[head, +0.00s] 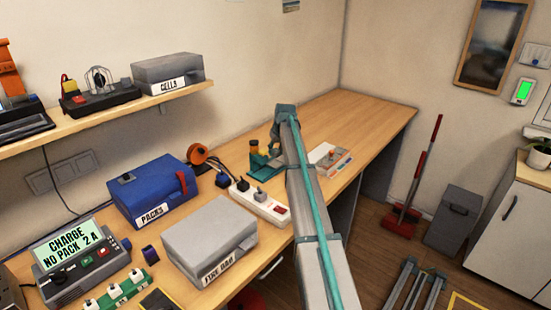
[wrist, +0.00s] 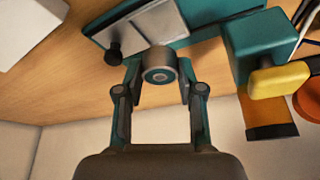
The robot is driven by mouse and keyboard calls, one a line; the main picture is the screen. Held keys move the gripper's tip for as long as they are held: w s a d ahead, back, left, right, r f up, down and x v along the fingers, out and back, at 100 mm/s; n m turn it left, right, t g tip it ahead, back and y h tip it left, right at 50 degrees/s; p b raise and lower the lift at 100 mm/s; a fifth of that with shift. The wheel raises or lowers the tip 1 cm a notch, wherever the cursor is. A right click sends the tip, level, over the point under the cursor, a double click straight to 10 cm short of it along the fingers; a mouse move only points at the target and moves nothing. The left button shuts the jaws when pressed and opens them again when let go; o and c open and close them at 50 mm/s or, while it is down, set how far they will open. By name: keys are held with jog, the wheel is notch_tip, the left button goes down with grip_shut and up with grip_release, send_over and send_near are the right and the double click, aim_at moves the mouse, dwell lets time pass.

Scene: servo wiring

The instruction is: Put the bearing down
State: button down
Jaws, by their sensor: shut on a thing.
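My gripper (wrist: 160,75) is shut on the bearing (wrist: 160,62), a short grey metal cylinder with a small hole in its end face. The bearing sits between the two fingertips in the wrist view, in front of a teal-edged fixture with a metal plate (wrist: 152,22). I cannot tell whether the bearing touches that fixture. In the head view my arm reaches over the bench and its end (head: 277,135) is by a teal stand (head: 262,170); the bearing is hidden there.
A teal block (wrist: 258,40) with a yellow handle (wrist: 280,80) stands close beside the gripper. A white power strip (head: 262,204), a blue packs box (head: 152,199) and a grey box (head: 209,236) are on the nearer bench. The far bench (head: 365,108) is clear.

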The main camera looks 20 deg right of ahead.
aim_at(276, 156)
jog(key=shift+f+p, duration=0.55)
jog(key=shift+f, duration=1.75)
jog(key=shift+f, duration=0.2)
jog(key=c, duration=0.7)
grip_release()
jog(key=shift+r, duration=0.1)
jog(key=b+v, duration=0.2)
jog(key=v, duration=1)
jog(key=shift+r+b, duration=0.1)
jog(key=shift+b, duration=0.3)
